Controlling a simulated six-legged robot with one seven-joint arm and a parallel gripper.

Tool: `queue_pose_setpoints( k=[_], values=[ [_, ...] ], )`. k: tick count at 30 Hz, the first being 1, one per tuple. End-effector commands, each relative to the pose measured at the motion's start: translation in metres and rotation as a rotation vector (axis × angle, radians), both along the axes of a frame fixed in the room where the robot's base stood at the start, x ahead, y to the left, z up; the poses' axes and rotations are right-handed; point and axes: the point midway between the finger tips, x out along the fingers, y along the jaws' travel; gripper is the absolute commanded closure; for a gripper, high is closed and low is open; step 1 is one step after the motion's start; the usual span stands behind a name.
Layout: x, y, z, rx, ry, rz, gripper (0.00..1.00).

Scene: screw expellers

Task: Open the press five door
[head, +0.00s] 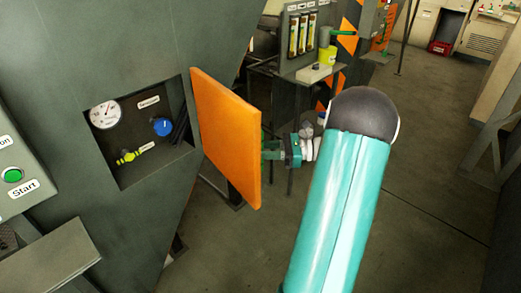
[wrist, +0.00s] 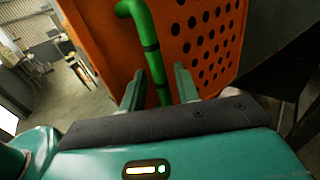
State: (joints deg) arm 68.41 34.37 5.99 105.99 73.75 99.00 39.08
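The orange press door (head: 225,135) stands swung open, out from the grey press wall, in the head view. Its perforated face fills the middle of the wrist view (wrist: 205,38). A green bent-pipe handle (wrist: 148,45) is on that face. My gripper (wrist: 158,85) has its two fingers apart, with the lower part of the handle showing between them and gaps on both sides. In the head view my gripper (head: 270,149) is on the right of the door, close to it, and partly hidden by it. I cannot tell whether the fingers touch the handle.
The uncovered recess holds a gauge (head: 105,114), a blue knob (head: 162,127) and a yellow-green valve (head: 131,156). A green start button (head: 13,175) is at the far left. A stand with tubes (head: 303,35) is behind the door. Floor (head: 420,215) is clear to the right.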

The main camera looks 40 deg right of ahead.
Motion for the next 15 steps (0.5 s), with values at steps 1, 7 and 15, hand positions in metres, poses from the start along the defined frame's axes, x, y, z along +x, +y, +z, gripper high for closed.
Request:
queue_pose_setpoints(
  k=[1,7,15],
  values=[
    [-0.006,-0.007,0.000,0.000,0.000,-0.003,0.68],
    [-0.037,-0.037,0.000,0.001,-0.001,-0.003,0.68],
    [-0.076,-0.075,0.000,0.000,-0.001,-0.001,0.68]
  ],
)
